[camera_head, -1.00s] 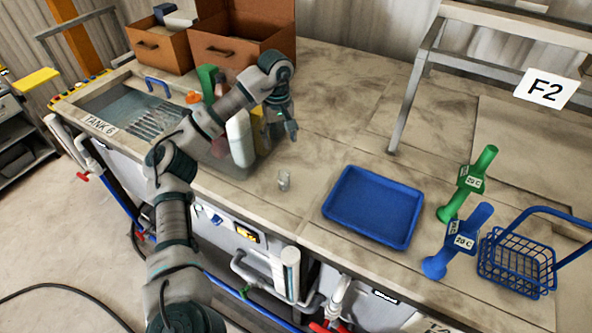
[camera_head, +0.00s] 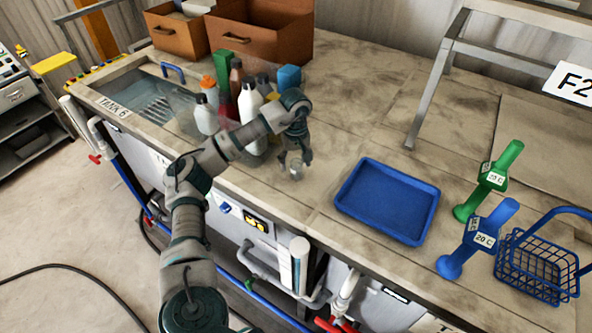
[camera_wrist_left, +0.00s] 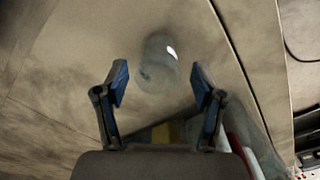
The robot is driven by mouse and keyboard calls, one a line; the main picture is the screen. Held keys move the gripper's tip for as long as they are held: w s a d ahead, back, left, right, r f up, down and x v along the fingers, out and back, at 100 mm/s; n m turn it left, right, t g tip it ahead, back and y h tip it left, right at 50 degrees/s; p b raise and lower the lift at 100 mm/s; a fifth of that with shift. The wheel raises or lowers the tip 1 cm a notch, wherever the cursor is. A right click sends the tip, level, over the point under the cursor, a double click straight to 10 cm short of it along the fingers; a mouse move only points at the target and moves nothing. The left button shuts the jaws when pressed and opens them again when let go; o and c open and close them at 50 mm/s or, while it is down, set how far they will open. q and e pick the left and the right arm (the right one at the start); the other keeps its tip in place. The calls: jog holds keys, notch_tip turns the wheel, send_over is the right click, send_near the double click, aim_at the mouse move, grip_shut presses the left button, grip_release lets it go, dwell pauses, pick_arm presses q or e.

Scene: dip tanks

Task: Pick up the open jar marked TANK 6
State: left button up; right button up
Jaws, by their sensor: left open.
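A small clear jar (camera_head: 296,172) stands on the worktop, left of the blue tray. No marking on it can be read. It also shows in the left wrist view (camera_wrist_left: 158,62), just beyond the fingertips and roughly centred between them. My left gripper (camera_head: 294,158) is open and empty, pointing down close above the jar and partly covering it. In the left wrist view its two blue-padded fingers stand apart. Contact with the jar cannot be made out. My right gripper is not in view.
Several bottles (camera_head: 250,100) stand left of my left gripper. A tank labelled TANK 6 (camera_head: 113,106) is at the left, boxes (camera_head: 255,35) behind. Right are a blue tray (camera_head: 388,201), a green tool (camera_head: 490,180), a blue tool (camera_head: 478,238) and a wire basket (camera_head: 538,265).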

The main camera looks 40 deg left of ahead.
pick_arm(q)
jog(key=shift+d+f, duration=0.1)
jog(key=shift+f, duration=1.25)
jog(key=c, duration=1.1)
